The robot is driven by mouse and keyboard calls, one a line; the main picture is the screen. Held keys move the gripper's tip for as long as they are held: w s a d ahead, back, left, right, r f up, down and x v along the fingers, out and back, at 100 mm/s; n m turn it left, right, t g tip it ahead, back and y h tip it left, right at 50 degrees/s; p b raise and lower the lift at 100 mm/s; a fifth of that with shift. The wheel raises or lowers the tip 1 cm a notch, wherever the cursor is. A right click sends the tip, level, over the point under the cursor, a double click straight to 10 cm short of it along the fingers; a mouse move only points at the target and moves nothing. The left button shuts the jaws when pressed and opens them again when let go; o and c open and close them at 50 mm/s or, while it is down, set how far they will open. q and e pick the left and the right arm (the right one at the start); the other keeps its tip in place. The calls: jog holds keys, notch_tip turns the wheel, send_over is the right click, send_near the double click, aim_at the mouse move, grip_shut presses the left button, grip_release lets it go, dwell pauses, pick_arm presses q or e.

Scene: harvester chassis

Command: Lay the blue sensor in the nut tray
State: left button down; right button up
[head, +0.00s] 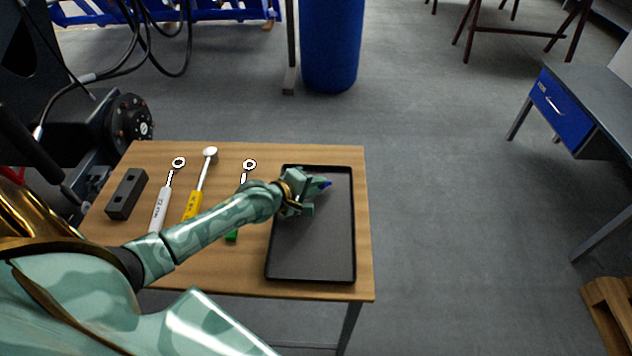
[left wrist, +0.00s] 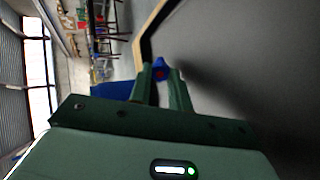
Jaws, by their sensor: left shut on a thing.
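The nut tray (head: 325,245) is a black, shallow, rectangular tray on the right part of the wooden table. My left gripper (head: 318,186) is over the upper part of the tray. It is shut on the blue sensor (head: 326,183), whose blue end sticks out past the fingertips. In the left wrist view the blue sensor (left wrist: 160,70) shows between the two green fingers, with a dark reddish spot on it. The gripper hides most of the sensor. I cannot tell whether the sensor touches the tray floor. My right gripper is not in view.
On the wooden table (head: 240,270), left of the tray, lie a grey-handled wrench (head: 160,207), a yellow-handled tool (head: 193,204), a green-handled wrench (head: 249,165) partly under my left arm, and a dark block (head: 126,194). The tray's lower half is bare.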

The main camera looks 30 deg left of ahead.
pick_arm(q)
jog(key=shift+f, duration=0.25)
jog(key=c, duration=1.3)
grip_release()
jog(key=shift+o, duration=0.3)
jog(key=shift+s, duration=0.1)
jog(key=shift+s+f, duration=0.15)
jog(key=shift+f, duration=0.1)
jog(key=p+v, duration=0.2)
jog(key=v, duration=0.3)
jog(key=p+v, duration=0.2)
jog(key=v, duration=0.3)
jog(key=p+v, duration=0.2)
jog(key=v, duration=0.3)
jog(key=shift+r, duration=0.4)
jog(key=shift+s+a+r, duration=0.15)
jog(key=shift+s+r, duration=0.05)
jog(key=shift+s, duration=0.15)
